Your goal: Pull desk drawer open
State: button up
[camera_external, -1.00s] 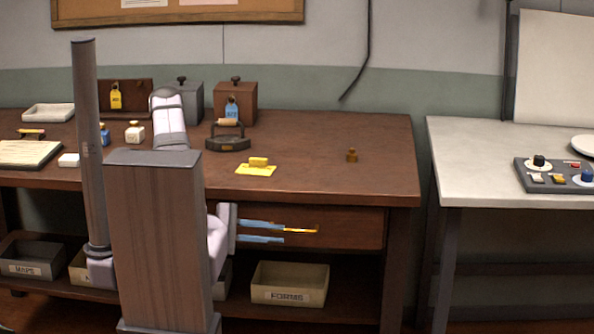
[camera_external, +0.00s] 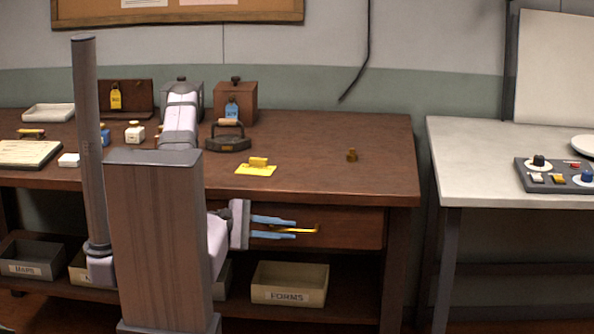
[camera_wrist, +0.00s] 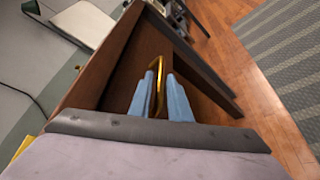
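The desk drawer (camera_external: 352,228) is a dark wooden front under the right part of the desk top, and it looks shut. Its brass handle (camera_external: 306,231) is a thin yellow bar, seen in the wrist view (camera_wrist: 155,80) running between the fingers. My gripper (camera_external: 296,228) has two blue fingers in front of the drawer, one above and one below the handle bar. In the wrist view the fingers (camera_wrist: 160,97) stand apart on either side of the handle, with a gap showing. Part of the handle is hidden by the fingers.
A forms bin (camera_external: 290,283) sits on the shelf below the drawer. A pale table (camera_external: 470,165) stands at the right.

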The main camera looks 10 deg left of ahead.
jog(key=shift+x, duration=1.35)
grip_shut()
jog(key=s, duration=0.4)
jog(key=shift+s+p, duration=0.25)
jog(key=shift+p, duration=0.15)
grip_release()
jog(key=shift+a, duration=0.15)
